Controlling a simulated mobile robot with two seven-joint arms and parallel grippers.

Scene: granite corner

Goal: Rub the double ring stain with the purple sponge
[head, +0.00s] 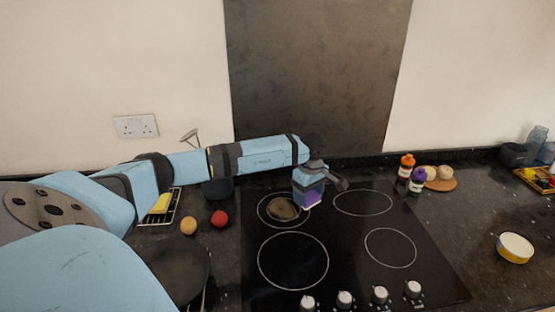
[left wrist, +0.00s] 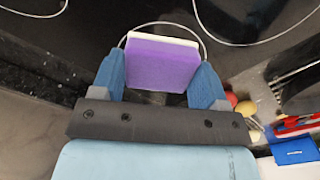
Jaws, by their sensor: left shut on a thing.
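My left gripper (head: 309,188) is shut on the purple sponge (head: 311,200), at the right side of the back left ring of the black hob. In the left wrist view the sponge (left wrist: 162,62) sits between the two blue fingers of the gripper (left wrist: 165,80), with a pale layer along its far edge. The brown stain (head: 283,208) lies inside the back left ring, just left of the sponge. Its double ring shape is too small to make out. I cannot tell whether the sponge touches the hob. My right gripper is not in view.
A dark pan (head: 178,268), a red ball-shaped item (head: 219,218) and a yellow one (head: 188,226) are left of the hob (head: 335,285). Knobs line its front. Bottles (head: 406,166) and a round board (head: 441,184) stand right. A yellow-sided tin (head: 515,248) is farther right.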

